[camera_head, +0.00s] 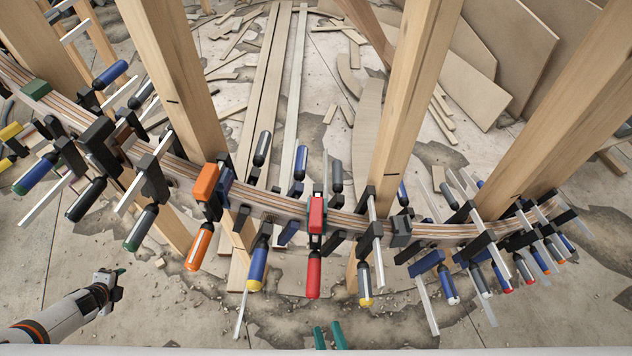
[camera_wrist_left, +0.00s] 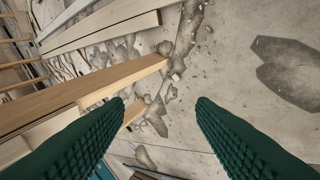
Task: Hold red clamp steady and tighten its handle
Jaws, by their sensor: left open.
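The red clamp (camera_head: 316,214) sits on the curved laminated stringer near the middle of the head view. Its red handle (camera_head: 313,275) hangs down below it toward me. My left gripper (camera_head: 121,271) is at the lower left of the head view, over the floor and well away from the red clamp. In the left wrist view its green ribbed fingers (camera_wrist_left: 160,105) are wide apart with nothing between them. My right gripper (camera_head: 329,335) shows only its two green fingertips at the bottom edge, below the red handle. They stand apart with nothing visible between them.
An orange clamp (camera_head: 206,183) and a blue-handled clamp (camera_head: 257,262) are left of the red one. A yellow-tipped clamp (camera_head: 365,283) is to its right. Several more clamps line the curved stringer (camera_head: 275,205). Wooden posts (camera_head: 410,100) rise behind. Floor in front is mostly clear.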

